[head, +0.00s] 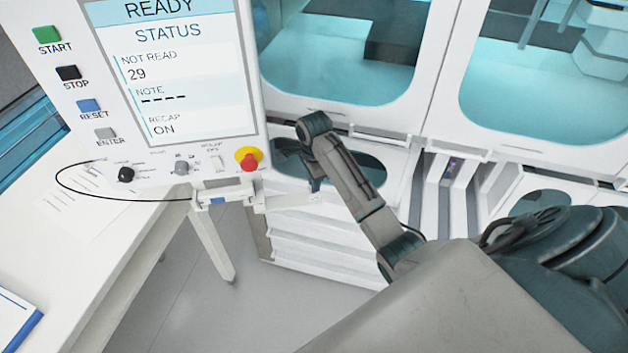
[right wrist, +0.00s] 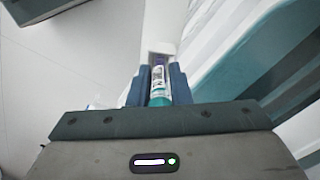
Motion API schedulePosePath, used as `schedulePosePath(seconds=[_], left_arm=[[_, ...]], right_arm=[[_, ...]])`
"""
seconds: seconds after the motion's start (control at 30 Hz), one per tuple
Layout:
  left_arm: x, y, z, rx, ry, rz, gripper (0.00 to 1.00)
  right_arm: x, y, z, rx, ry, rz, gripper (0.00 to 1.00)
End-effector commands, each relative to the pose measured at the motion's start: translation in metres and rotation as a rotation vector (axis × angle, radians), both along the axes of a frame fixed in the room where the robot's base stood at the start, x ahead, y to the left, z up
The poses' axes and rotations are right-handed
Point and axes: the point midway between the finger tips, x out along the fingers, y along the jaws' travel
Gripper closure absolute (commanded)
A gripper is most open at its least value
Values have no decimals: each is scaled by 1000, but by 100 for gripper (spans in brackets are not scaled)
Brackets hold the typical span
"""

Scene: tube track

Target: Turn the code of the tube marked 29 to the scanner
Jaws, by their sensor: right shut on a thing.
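My right gripper (right wrist: 160,74) is shut on a tube (right wrist: 159,88) in the right wrist view. The tube lies between the two blue fingers, with a purple cap at its far end and a teal end nearest the palm. Its white label with dark print faces the wrist camera; the print is too small to read, so I cannot tell its number or where the code points. In the head view my right arm comes in from the lower right, and the held tube cannot be made out. The display panel (head: 180,75) reads READY, NOT READ 29, RECAP ON. My left gripper is not in view.
A red stop knob (head: 249,160) on a yellow base and several coloured buttons line the panel. Behind my arm stands a white machine with teal windows (head: 345,55). A slot (head: 450,175) with something purple is right of centre. A white desk (head: 60,225) fills the left.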

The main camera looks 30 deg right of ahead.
Motion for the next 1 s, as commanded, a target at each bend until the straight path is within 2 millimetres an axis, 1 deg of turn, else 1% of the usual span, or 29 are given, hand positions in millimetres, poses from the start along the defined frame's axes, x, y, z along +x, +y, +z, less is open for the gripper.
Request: schedulePosePath(seconds=[0.2,0.4,0.5,1.0], left_arm=[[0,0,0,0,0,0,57],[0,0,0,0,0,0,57],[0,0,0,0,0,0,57],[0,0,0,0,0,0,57]], right_arm=[[0,0,0,0,0,-15,95],[0,0,0,0,0,-189,95],[0,0,0,0,0,-237,95],[0,0,-3,0,0,-241,95]])
